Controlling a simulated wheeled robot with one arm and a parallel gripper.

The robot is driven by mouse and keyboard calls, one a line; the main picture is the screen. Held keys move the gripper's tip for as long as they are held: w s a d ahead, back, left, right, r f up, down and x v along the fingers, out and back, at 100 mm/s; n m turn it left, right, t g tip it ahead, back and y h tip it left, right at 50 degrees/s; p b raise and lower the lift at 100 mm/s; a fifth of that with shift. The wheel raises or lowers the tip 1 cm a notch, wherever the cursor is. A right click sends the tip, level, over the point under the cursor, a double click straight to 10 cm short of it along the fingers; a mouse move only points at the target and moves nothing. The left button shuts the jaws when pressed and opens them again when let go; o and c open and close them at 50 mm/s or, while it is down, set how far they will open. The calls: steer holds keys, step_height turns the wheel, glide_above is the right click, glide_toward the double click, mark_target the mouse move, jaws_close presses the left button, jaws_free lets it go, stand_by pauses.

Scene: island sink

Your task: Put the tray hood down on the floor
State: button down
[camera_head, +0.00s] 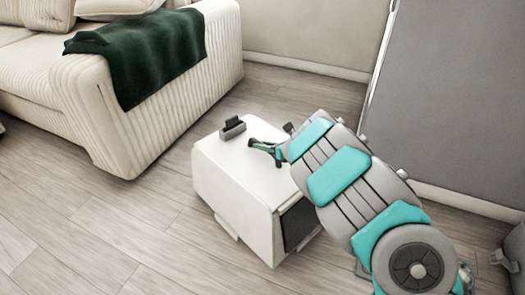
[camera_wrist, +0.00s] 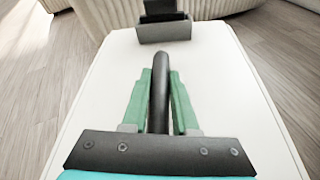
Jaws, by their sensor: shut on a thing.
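The tray hood (camera_head: 235,195) is a white box with rounded edges and a dark opening on its right side. Its flat white top (camera_wrist: 100,110) fills the middle of the wrist view. My gripper (camera_head: 266,147) is above the top of the hood. In the wrist view its green fingers (camera_wrist: 160,95) are closed on both sides of a dark upright bar, the hood's handle (camera_wrist: 159,92). The hood is upright, low over the floor; I cannot tell whether its lower edge touches it. A small dark grey block (camera_head: 233,128) is on the top's far end, also in the wrist view (camera_wrist: 164,27).
A cream ribbed sofa (camera_head: 150,130) with a dark green blanket (camera_head: 140,55) stands at the upper left. A grey panel (camera_head: 455,100) and wall are at the right and back. The wooden floor (camera_head: 110,225) is clear at the left and front.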

mark_target(255, 151)
steer(key=shift+f, duration=1.5)
steer(key=c, duration=0.7)
jaws_free()
steer(key=shift+f, duration=0.1)
steer(key=v, duration=1.2)
